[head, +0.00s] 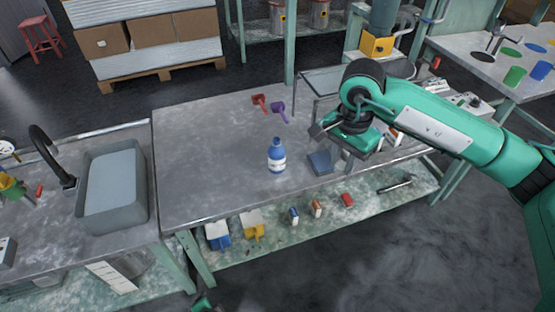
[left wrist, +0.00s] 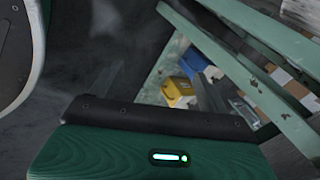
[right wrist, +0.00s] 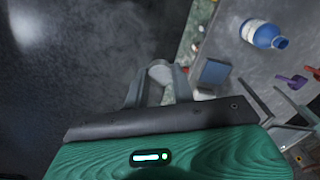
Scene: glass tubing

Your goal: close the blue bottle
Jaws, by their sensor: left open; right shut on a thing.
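The blue bottle (head: 277,156) stands upright on the grey table, with a white label around its body. It also shows in the right wrist view (right wrist: 260,32), where its mouth end looks dark and no separate cap can be made out. My right gripper (right wrist: 160,82) is to the right of the bottle, apart from it, near the table's front edge. It is shut on a small pale rounded thing (right wrist: 160,69); whether this is the bottle's cap I cannot tell. My left gripper (left wrist: 158,88) is open and empty, low in front of the table.
A blue block-like box (head: 320,162) lies close right of the bottle, also in the right wrist view (right wrist: 215,71). Red (head: 260,102) and purple (head: 279,110) scoops lie behind. A sink (head: 112,190) is at left. The table's left half is clear. A lower shelf holds several small items.

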